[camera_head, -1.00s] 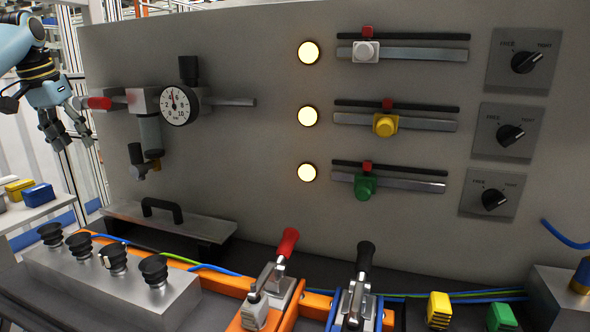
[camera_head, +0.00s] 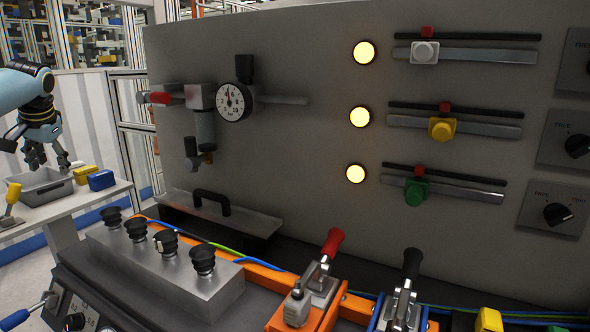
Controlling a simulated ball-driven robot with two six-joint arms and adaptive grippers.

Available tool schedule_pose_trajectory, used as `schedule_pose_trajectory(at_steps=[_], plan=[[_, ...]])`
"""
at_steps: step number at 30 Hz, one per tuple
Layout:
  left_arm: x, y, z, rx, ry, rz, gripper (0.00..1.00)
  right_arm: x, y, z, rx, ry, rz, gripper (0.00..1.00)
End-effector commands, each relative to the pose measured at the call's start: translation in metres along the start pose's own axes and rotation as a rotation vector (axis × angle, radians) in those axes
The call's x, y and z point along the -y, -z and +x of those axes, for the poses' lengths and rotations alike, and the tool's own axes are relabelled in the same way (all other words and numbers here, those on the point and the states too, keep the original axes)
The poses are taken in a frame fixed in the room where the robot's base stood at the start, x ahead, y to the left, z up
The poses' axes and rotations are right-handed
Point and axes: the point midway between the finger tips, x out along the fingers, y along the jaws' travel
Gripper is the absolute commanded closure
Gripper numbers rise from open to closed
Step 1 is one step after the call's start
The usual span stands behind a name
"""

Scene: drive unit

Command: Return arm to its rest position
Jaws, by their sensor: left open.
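My left gripper (camera_head: 48,160) is at the left edge of the head view, on a blue arm. It is open and empty, with its fingers pointing down above a grey bin (camera_head: 42,186) on a side table. It is apart from the red-tipped valve handle (camera_head: 160,98) on the panel to its right. My right gripper is not in view.
The grey panel (camera_head: 300,140) carries a gauge (camera_head: 233,102), lit lamps and coloured sliders. Toggle clamps with red (camera_head: 333,243) and black (camera_head: 412,263) handles stand in front. A block with several black knobs (camera_head: 170,270) is at lower left. Yellow and blue blocks (camera_head: 101,180) lie beside the bin.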

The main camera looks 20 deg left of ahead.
Motion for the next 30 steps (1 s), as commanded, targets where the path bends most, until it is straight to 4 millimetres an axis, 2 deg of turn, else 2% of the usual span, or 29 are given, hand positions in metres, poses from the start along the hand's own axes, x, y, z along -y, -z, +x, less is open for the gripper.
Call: schedule_pose_trajectory(at_steps=[1,5,6,9,12,15,22,26,30], plan=[[0.009,-0.021,0.030,0.014,0.059,0.019,0.47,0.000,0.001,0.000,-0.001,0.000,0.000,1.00],[0.041,-0.079,0.103,0.005,0.231,0.108,0.47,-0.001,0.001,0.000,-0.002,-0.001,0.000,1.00],[0.053,-0.102,0.124,-0.002,0.284,0.151,0.47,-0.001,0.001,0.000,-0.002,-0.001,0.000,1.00],[0.082,-0.156,0.165,-0.026,0.386,0.277,0.47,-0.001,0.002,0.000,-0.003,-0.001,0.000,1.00],[0.104,-0.204,0.190,-0.049,0.443,0.404,0.47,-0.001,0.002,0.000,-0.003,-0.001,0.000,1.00],[0.121,-0.246,0.206,-0.067,0.466,0.520,0.47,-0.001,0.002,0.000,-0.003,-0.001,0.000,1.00],[0.150,-0.335,0.222,-0.087,0.445,0.759,0.47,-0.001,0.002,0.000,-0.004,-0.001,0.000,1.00],[0.108,-0.367,0.245,-0.080,0.379,0.728,0.47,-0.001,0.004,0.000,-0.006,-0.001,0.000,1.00],[0.062,-0.408,0.267,-0.058,0.306,0.697,0.47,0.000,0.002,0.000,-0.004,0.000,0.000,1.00]])
